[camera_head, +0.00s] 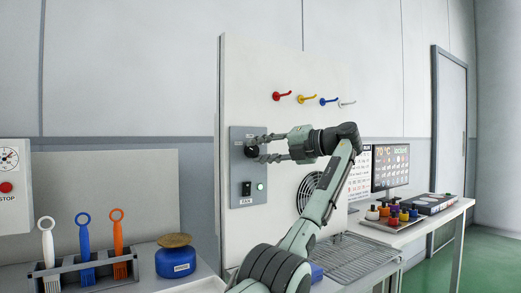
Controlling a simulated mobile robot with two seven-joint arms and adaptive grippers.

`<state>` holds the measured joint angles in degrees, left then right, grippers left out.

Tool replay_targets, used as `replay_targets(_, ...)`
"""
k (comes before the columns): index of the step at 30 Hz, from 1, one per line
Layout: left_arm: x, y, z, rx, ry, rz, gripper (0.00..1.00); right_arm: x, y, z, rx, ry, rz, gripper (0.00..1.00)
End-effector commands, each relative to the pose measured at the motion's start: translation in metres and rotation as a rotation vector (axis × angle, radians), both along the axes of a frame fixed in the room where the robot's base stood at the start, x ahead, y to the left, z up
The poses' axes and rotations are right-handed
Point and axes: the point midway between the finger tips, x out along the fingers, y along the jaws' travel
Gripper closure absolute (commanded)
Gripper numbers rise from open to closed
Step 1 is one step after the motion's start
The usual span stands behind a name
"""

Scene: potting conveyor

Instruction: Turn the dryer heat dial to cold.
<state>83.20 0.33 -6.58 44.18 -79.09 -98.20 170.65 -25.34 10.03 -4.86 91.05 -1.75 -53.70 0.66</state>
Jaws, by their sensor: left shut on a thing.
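The dryer heat dial (251,151) is a dark round knob high on a grey control plate (236,190) fixed to a pale upright panel. My left gripper (258,149) reaches in from the right side of the plate, with its fingers pointing left. Its fingertips are closed around the dial, one above and one below. The dial's marks and pointer are too small to read. My right gripper is not in view.
Coloured hooks (304,99) stick out above my arm. A round fan grille (309,190) is behind my forearm. A wire rack (345,258) lies on the right bench. Brushes (84,240) in a holder and a blue pot (175,262) stand at lower left.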

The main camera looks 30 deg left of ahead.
Motion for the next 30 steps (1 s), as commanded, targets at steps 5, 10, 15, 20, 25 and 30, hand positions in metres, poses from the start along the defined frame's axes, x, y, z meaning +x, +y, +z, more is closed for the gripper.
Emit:
replay_targets(5,0.0,0.0,0.0,-0.001,-0.005,-0.001,0.98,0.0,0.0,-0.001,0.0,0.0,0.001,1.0)
replay_targets(10,0.0,0.0,0.0,-0.001,-0.005,-0.001,0.98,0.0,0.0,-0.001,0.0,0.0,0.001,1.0)
replay_targets(15,0.0,0.0,0.0,-0.001,-0.004,-0.001,0.51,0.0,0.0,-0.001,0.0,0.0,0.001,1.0)
replay_targets(20,0.0,0.0,0.0,0.0,-0.004,-0.001,0.48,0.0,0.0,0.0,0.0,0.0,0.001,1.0)
replay_targets(25,0.0,-0.002,0.001,0.0,-0.003,-0.001,0.48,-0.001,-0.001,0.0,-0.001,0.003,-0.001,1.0)
replay_targets(30,0.001,-0.023,0.003,-0.001,-0.003,-0.004,0.48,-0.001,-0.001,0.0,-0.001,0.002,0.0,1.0)
